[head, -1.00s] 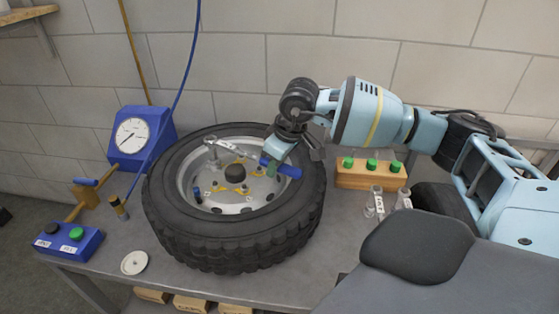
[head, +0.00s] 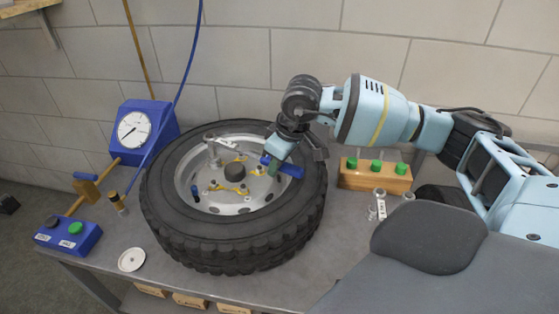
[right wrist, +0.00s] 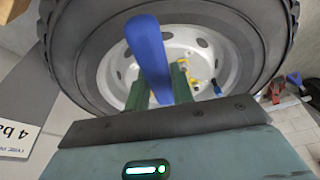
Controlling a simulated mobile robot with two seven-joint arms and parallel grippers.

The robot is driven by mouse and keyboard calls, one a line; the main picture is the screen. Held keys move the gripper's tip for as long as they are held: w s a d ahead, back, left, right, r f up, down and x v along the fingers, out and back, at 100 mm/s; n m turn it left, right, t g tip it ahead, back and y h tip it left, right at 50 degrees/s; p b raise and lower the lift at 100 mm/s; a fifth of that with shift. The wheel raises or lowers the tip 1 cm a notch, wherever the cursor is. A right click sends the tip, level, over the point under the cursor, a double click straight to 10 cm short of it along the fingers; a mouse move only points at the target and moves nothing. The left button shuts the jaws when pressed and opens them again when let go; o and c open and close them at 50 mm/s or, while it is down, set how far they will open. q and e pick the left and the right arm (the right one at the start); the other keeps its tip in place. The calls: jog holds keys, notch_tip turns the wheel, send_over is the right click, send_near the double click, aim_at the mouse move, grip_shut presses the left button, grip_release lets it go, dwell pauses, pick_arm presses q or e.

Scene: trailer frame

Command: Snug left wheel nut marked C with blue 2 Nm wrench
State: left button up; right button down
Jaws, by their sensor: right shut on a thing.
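The wheel (head: 165,215), a black tyre around a silver rim (head: 262,203), lies flat on the bench. My right gripper (head: 277,165) is above the rim's right side, shut on the blue wrench (head: 291,171). In the right wrist view the blue handle (right wrist: 150,50) rises between the green fingers (right wrist: 160,88). Whether the wrench sits on a nut is hidden. My left gripper is out of view.
A blue gauge box (head: 148,128) stands behind left. A blue button box (head: 68,236) and a white disc (head: 131,259) are at front left. A wooden block (head: 376,177) with green knobs stands right of the wheel, near small metal sockets (head: 378,203).

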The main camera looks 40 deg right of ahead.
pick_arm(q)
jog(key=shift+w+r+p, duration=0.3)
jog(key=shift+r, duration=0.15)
pick_arm(e)
jog(key=shift+s+a+m, duration=0.2)
jog(key=shift+a+m, duration=0.15)
jog(key=shift+a, duration=0.3)
jog(key=shift+s+a+m, duration=0.2)
jog(key=shift+a+m, duration=0.15)
jog(key=shift+a, duration=0.25)
jog(key=shift+a, duration=0.1)
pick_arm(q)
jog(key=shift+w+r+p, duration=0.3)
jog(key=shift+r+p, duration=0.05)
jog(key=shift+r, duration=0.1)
pick_arm(e)
jog(key=shift+s+a+m+h, duration=0.2)
jog(key=shift+a+m+h, duration=0.2)
jog(key=shift+a+m, duration=0.85)
jog(key=shift+a+n, duration=0.35)
jog(key=shift+a, duration=0.05)
jog(key=shift+d, duration=0.1)
